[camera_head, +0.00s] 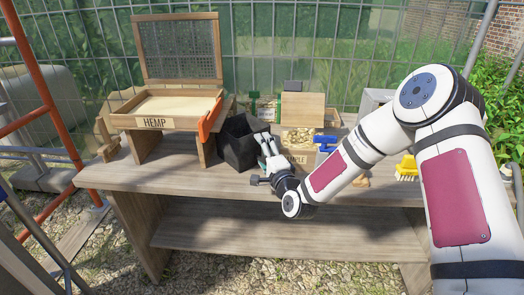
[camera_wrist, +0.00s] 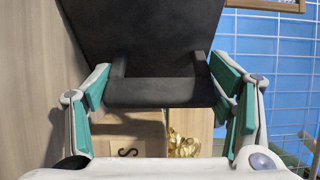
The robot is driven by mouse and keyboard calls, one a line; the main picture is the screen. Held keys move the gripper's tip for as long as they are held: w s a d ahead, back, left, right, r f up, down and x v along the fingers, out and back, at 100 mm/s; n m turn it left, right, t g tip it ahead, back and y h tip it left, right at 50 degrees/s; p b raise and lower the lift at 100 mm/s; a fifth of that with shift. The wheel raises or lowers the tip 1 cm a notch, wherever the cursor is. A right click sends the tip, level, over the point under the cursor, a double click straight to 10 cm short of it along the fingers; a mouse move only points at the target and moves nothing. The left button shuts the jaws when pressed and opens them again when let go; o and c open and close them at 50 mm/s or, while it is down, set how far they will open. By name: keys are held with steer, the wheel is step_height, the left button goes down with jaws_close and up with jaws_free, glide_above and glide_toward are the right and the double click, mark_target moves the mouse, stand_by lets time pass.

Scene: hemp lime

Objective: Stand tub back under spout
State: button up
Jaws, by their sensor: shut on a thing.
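The black tub (camera_head: 238,143) is on the wooden bench, right of the hemp hopper (camera_head: 153,122), and looks slightly tilted. Whether its base fully touches the bench is hard to tell. The orange-red spout (camera_head: 210,118) slopes from the hopper's right side, just left of the tub. My gripper (camera_head: 267,150) is at the tub's right side. In the wrist view, my gripper's teal-padded fingers (camera_wrist: 160,88) are on either side of the tub's dark handle (camera_wrist: 153,93), shut on it. The tub body (camera_wrist: 140,30) fills the top of that view.
A wooden box (camera_head: 303,108) and a bin of pale pieces (camera_head: 298,138) stand right of the tub. A blue item (camera_head: 325,143) and a yellow brush (camera_head: 407,168) lie further right. A mesh sieve (camera_head: 180,48) stands above the hopper. A wire fence runs behind the bench.

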steer(key=shift+f, duration=0.15)
steer(key=o, duration=2)
steer(key=shift+c, duration=0.2)
steer(key=shift+s+d, duration=0.1)
steer(key=shift+s, duration=0.1)
steer(key=p+v, duration=0.1)
steer(key=v, duration=1)
steer(key=shift+s, duration=0.3)
steer(key=shift+d, duration=0.1)
